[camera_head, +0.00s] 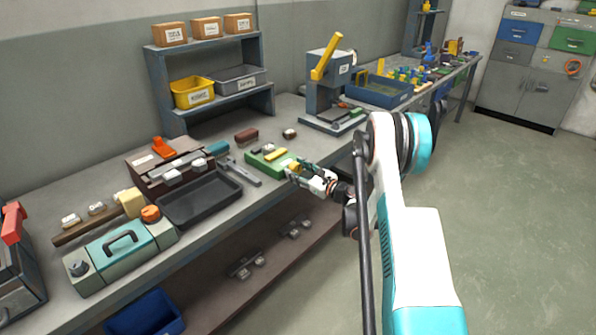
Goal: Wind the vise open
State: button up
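A low green fixture (257,163) with yellow parts on top lies near the front edge of the workbench; it may be the vise, but its jaws and handle cannot be made out clearly. My gripper (294,171) is at the right end of this fixture, reaching in from the right. A small yellow part shows at its fingertips. The fingers overlap the fixture's end, so I cannot tell whether they touch or grip anything. How far open the fixture stands is not clear.
A grey bar (242,173) and a black tray (200,203) lie to the left on the workbench (285,112). A press with a yellow lever (327,58) stands behind to the right. A teal case (122,250) is at front left. Open floor lies right.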

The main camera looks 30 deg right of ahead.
jog(key=o, duration=0.3)
jog(key=v, duration=1.2)
jog(key=w+a+m, duration=0.1)
jog(key=w+m, duration=0.1)
jog(key=w, duration=0.1)
jog(key=w+a+m, duration=0.1)
jog(key=w, duration=0.3)
jog(key=w+a+m, duration=0.1)
jog(key=w+m, duration=0.1)
jog(key=w, duration=0.2)
jog(key=shift+w+a+r+m, duration=0.1)
jog(key=shift+w+a+m, duration=0.1)
jog(key=shift+a+m, duration=0.15)
dwell(0.4)
